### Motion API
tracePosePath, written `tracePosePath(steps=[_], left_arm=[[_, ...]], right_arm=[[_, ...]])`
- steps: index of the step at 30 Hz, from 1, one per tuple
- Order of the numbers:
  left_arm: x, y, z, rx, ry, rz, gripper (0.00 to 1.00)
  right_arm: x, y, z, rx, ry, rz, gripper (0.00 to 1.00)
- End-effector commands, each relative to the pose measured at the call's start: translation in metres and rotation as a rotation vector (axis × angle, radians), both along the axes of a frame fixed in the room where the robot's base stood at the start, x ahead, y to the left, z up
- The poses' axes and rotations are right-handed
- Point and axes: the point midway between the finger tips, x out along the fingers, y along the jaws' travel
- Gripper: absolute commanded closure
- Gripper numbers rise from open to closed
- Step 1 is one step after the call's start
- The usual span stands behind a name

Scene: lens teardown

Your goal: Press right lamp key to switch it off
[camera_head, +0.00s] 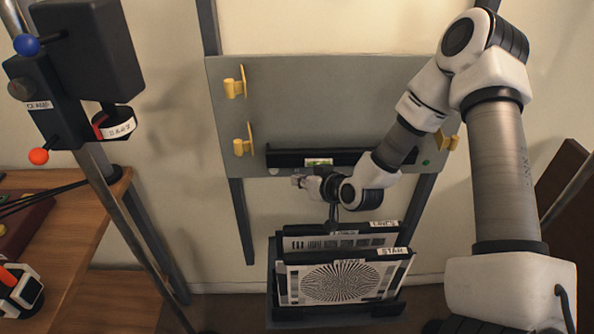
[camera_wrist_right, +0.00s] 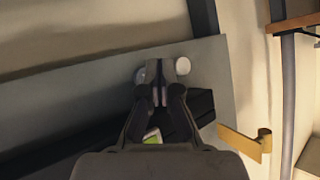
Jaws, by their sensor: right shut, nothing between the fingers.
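My right gripper (camera_head: 297,181) is shut and empty. Its tips are at the lower edge of the grey panel (camera_head: 330,100), below the dark ledge. In the right wrist view the closed fingertips (camera_wrist_right: 161,70) point at the panel between two small round keys. A bright white round key (camera_wrist_right: 182,65) shows just right of the tips; it seems to be the left white key (camera_head: 274,171) in the head view. A greyer round key (camera_wrist_right: 140,76) is partly hidden at the other side of the tips. I cannot tell whether the tips touch it.
Yellow clips (camera_head: 234,87) stick out on the panel's left. A dark ledge (camera_head: 300,158) crosses it. Below stands a rack holding a STAR chart (camera_head: 340,283) and other charts. A stand with a dark box (camera_head: 88,48) and a wooden table (camera_head: 75,235) are at left.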

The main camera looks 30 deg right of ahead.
Motion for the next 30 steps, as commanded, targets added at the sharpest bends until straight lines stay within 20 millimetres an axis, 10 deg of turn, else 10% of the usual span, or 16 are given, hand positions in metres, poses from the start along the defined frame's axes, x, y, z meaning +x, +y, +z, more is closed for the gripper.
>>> tracePosePath(steps=[30], left_arm=[[0.0,0.0,0.001,0.0,0.0,0.0,0.6]], right_arm=[[0.012,-0.007,0.0,-0.001,0.0,0.0,1.0]])
